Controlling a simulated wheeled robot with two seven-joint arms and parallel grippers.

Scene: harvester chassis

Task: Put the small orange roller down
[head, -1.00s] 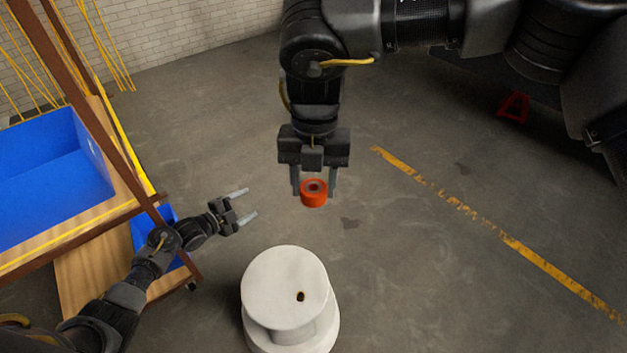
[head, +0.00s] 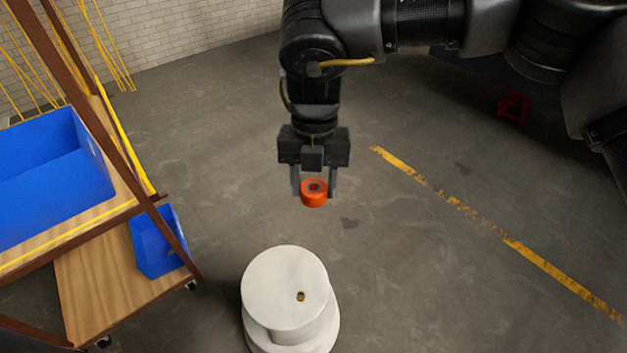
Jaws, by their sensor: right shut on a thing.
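The small orange roller (head: 314,198) is a short ring with a dark centre hole. My right gripper (head: 314,186) points down and is shut on it, with a finger on each side. It holds the roller in the air over the grey floor, behind the white round pedestal in the picture. My left gripper is out of the picture.
A wooden rack (head: 110,285) on wheels stands at the left, with a large blue bin (head: 95,165) and a small blue bin (head: 150,245). A red object (head: 513,106) lies on the floor at the right. The floor between is clear.

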